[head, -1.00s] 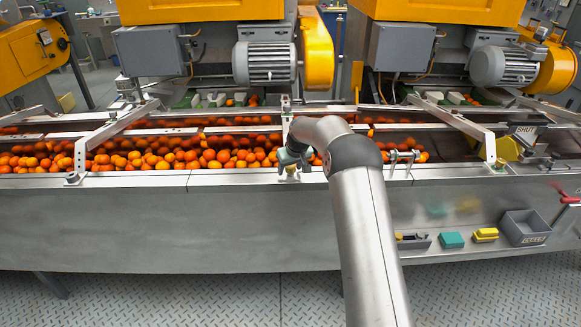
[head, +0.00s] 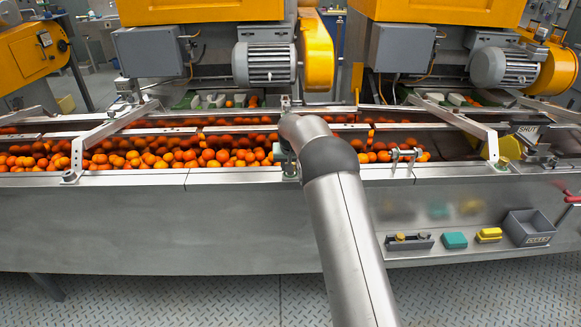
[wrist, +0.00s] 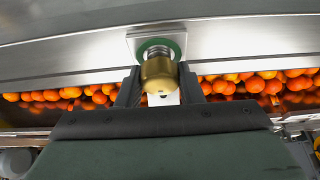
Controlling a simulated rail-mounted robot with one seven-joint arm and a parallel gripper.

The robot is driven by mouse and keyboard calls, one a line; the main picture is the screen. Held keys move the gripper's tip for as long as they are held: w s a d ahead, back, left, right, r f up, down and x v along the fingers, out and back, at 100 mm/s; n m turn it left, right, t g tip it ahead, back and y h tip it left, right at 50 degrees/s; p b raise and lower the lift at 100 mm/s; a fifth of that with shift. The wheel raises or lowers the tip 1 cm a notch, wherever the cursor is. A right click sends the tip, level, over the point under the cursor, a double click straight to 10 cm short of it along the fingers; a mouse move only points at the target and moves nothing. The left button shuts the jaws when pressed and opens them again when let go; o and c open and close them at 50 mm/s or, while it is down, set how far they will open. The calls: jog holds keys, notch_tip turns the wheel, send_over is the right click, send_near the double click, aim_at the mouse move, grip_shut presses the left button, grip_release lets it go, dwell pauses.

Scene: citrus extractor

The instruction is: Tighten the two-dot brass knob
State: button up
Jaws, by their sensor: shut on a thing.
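A brass knob (wrist: 159,77) sits on a threaded stud with a green ring (wrist: 158,47) behind it, against a pale metal plate. A dark mark shows on the knob's near end; I cannot make out two dots. My gripper (wrist: 160,88) has one dark finger on each side of the knob and is shut on it.
The trough behind the rail holds many oranges (head: 150,155). Slanted metal arms (head: 115,124) cross it on both sides. A grey tray with brass pieces (head: 409,242), a teal block (head: 454,240), a yellow block (head: 489,235) and a grey bin (head: 528,228) sit at the right front.

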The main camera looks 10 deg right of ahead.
jog(key=o, duration=1)
jog(key=shift+c, duration=0.2)
jog(key=shift+r, duration=0.1)
jog(key=d+b+v, duration=0.1)
jog(key=b+v, duration=0.1)
jog(key=v, duration=1.5)
jog(key=shift+a, duration=0.5)
jog(key=shift+s+r, duration=0.1)
jog(key=shift+r, duration=0.05)
